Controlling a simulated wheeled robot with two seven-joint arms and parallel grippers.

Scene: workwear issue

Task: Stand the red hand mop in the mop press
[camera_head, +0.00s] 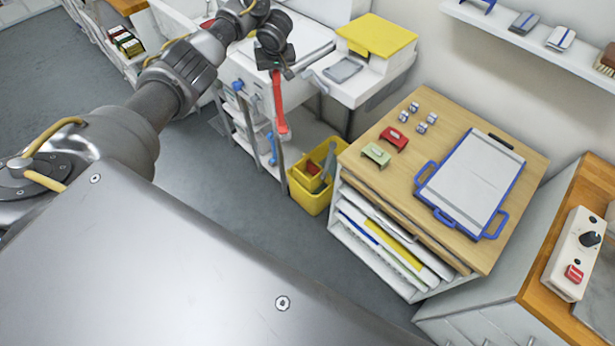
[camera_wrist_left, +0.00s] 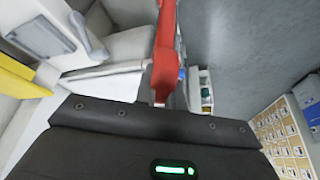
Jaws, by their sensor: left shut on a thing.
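My left gripper (camera_head: 276,68) is shut on the red hand mop (camera_head: 279,103), which hangs down from it in the head view. In the left wrist view the red hand mop (camera_wrist_left: 165,62) runs up from the gripper edge (camera_wrist_left: 160,108). The yellow mop press (camera_head: 309,198) stands on the floor, below and to the right of the mop, which is apart from it. A grey lever and something red show inside the press. The mop's lower end is hard to tell from the grey post behind it. My right gripper is out of view.
A wooden-topped cabinet (camera_head: 446,105) with a blue-framed board stands right of the press. A white trolley (camera_head: 240,100) stands behind the mop to the left. A yellow-lidded box (camera_head: 377,35) is behind. Grey floor (camera_head: 228,195) is open in front.

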